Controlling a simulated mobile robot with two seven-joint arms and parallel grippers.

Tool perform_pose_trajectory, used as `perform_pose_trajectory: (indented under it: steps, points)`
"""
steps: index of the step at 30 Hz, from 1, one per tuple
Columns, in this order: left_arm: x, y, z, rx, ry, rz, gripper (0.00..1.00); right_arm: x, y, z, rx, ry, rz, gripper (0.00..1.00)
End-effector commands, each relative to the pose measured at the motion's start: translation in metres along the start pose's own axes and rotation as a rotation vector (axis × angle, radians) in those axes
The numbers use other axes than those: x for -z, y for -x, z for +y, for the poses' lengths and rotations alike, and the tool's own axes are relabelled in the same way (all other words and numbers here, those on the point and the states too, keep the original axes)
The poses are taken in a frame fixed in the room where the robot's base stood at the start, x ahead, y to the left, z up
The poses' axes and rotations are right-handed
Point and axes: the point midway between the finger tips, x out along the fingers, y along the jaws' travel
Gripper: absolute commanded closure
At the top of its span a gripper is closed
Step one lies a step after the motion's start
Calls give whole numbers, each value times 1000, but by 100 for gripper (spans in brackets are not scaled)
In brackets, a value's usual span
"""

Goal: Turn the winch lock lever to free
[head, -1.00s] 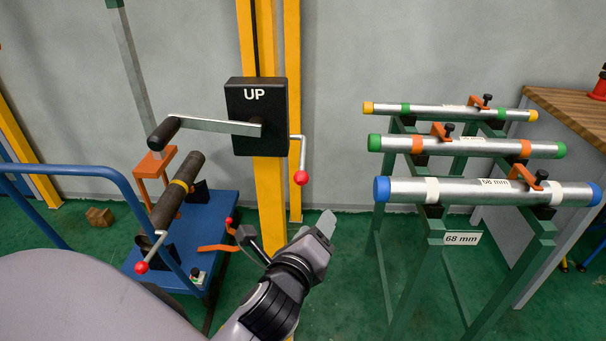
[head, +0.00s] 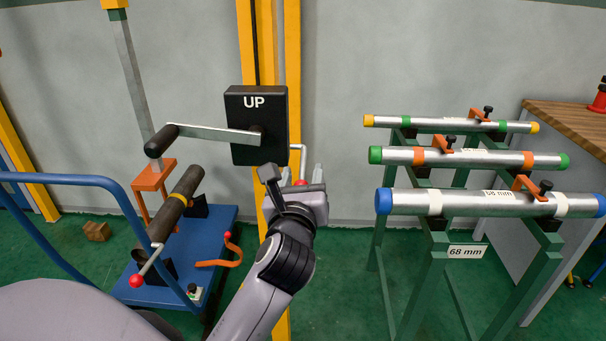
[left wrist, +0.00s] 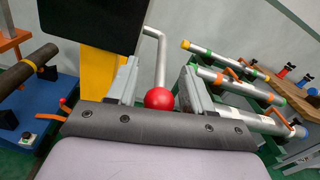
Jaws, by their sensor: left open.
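The winch is a black box marked UP (head: 256,125) on a yellow post, with a crank handle pointing left. Its lock lever (head: 302,160) is a bent silver rod on the box's right side, hanging down to a red ball. My left gripper (head: 294,177) is open just below the box, at the lever's lower end, and partly hides the ball. In the left wrist view the red ball (left wrist: 159,98) lies between the two spread fingers, and the rod (left wrist: 161,62) rises from it. Whether a finger touches it I cannot tell. My right gripper is out of view.
A blue cart (head: 222,228) with a dark pipe (head: 178,203) in a vise stands at the left. A green rack (head: 437,242) with capped silver pipes stands at the right. A wooden bench (head: 565,120) is at the far right. Green floor is clear between post and rack.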

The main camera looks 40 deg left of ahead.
Motion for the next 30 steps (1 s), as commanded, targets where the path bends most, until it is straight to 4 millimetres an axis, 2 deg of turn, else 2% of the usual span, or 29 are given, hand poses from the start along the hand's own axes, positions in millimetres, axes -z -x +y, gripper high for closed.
perform_pose_trajectory:
  steps: [4,12,13,17,18,30]
  points:
    - [0,-11,0,-1,1,1,49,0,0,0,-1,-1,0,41]
    - [0,-12,0,0,1,1,49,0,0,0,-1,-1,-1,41]
    - [0,-12,0,0,1,1,52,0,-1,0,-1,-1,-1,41]
    - [0,-12,0,0,1,1,95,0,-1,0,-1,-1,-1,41]
    - [0,-12,0,0,1,1,100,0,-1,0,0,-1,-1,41]
    - [0,-12,0,0,1,-2,100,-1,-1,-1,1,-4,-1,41]
